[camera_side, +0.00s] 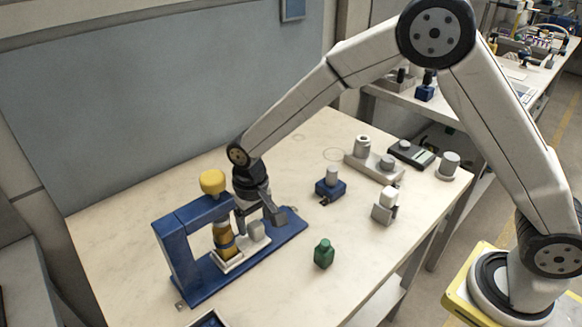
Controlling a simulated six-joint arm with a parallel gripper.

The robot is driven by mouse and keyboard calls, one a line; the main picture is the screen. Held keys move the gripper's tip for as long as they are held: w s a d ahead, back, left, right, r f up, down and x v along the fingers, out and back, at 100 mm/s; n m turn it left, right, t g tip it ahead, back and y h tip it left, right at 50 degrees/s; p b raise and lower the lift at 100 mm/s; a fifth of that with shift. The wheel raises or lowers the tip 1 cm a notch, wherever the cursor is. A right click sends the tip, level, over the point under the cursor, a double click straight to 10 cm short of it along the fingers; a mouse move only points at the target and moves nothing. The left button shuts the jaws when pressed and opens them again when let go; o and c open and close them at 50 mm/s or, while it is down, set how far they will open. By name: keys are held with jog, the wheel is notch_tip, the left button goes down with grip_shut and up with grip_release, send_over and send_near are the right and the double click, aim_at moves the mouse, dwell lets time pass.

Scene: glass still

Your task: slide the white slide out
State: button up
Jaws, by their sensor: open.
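The white slide (233,264) lies low in a blue press-like frame (178,262), on its blue base, with a pale upright block (257,231) at its right end. A yellow and dark cylinder (224,241) stands over the slide, below a yellow knob (213,182) on top of the frame. My gripper (261,222) points down at the pale block, with its dark fingers apart around or just above it. I cannot tell whether the fingers touch the block. Part of the slide is hidden by the cylinder and fingers.
A green bottle (324,254) stands to the right of the frame. A blue block with a grey cylinder (331,184), a white-topped grey block (386,206) and several grey fixtures stand farther right. A blue tray (208,320) is at the front edge. The table between is clear.

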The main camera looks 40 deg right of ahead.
jog(key=shift+f, duration=1.3)
grip_shut()
dwell(0.5)
